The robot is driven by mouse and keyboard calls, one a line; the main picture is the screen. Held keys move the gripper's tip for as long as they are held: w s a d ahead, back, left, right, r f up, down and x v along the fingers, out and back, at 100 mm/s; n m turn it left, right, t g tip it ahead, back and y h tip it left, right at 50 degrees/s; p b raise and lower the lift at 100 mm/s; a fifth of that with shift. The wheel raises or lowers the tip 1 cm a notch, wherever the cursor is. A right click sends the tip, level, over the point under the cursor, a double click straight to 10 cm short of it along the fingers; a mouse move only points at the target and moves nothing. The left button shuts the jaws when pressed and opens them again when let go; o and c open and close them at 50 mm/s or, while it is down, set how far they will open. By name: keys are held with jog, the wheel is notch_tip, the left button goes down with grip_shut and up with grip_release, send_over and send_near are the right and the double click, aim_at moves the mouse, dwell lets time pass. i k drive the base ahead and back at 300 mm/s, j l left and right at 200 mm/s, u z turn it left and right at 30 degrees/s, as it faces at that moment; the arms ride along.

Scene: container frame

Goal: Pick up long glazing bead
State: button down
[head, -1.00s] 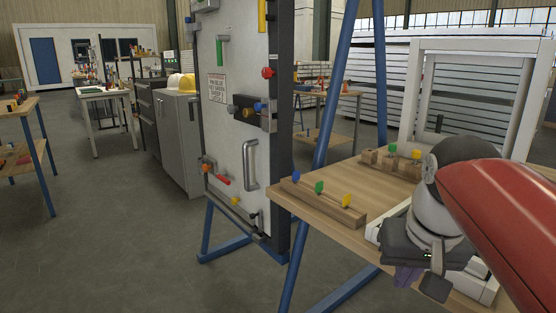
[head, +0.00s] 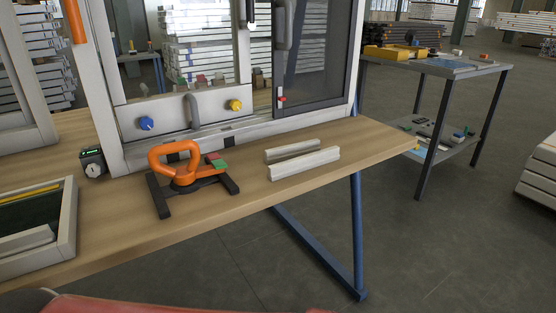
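Two pale bars lie side by side on the wooden bench, right of centre in the head view. The nearer bar (head: 305,163) looks longer than the one behind it (head: 291,150); both look like glazing beads. They lie close together, roughly parallel to the window frame behind them. Another pale bar (head: 28,241) lies in a tray at the left. I cannot tell for certain which one is the long glazing bead. My gripper is out of view; only a strip of my red arm shows at the bottom edge.
A black and orange handled tool (head: 185,180) stands left of the bars. A window frame (head: 106,95) with blue and yellow knobs stands behind. A pale-rimmed tray (head: 68,222) and a small dark device (head: 93,163) are at left. Bench right of the bars is clear.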

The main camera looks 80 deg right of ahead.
aim_at(306, 162)
jog(key=z, duration=3.1)
jog(key=j+u, duration=0.1)
jog(key=u, duration=2.35)
jog(key=k+j, duration=0.3)
jog(key=k+z, duration=0.05)
jog(key=k, duration=0.05)
